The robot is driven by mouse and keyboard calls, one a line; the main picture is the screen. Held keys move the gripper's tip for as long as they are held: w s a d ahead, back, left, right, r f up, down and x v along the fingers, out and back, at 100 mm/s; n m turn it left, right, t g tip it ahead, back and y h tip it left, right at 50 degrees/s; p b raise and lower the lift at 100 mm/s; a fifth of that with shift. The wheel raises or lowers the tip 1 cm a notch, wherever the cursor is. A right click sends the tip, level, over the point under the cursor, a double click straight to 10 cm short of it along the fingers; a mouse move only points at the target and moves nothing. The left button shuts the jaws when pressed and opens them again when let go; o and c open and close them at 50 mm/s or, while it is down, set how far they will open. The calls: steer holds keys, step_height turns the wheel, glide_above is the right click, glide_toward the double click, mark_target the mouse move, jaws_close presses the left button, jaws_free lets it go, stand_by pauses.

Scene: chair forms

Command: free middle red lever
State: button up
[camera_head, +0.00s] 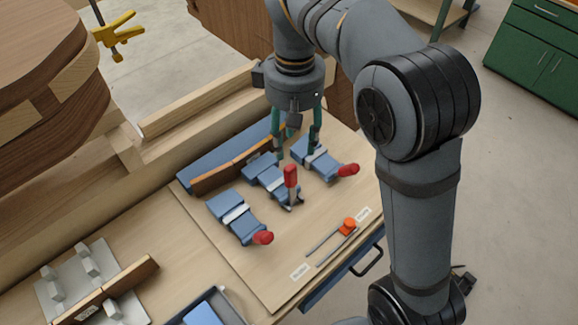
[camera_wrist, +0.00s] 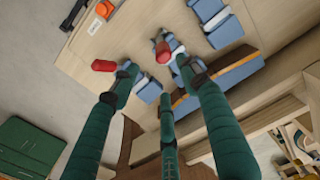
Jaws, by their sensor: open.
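Three blue clamps stand in a row on a wooden board. The middle red lever (camera_head: 291,176) stands upright; in the wrist view its red tip (camera_wrist: 163,55) points toward the camera. The left red lever (camera_head: 262,237) and right red lever (camera_head: 348,170) lie low toward the board's front; the right one also shows in the wrist view (camera_wrist: 103,66). My gripper (camera_head: 296,146) is open, its green fingers pointing down over the middle and right clamps, behind the middle lever. In the wrist view the fingertips (camera_wrist: 157,76) spread around the middle clamp's area. Contact cannot be told.
A wood strip with a dark face (camera_head: 230,168) and a blue bar run behind the clamps. An orange-knobbed piece (camera_head: 348,226) lies at the board's front right. A grey fixture (camera_head: 80,275) stands at the left. The board's front middle is clear.

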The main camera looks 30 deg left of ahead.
mark_target(291, 166)
steer(key=f, duration=0.8)
steer(key=shift+s+a+f, duration=0.2)
steer(key=shift+s+f, duration=0.15)
steer(key=shift+f, duration=0.05)
steer(key=shift+c, duration=0.3)
jaws_close()
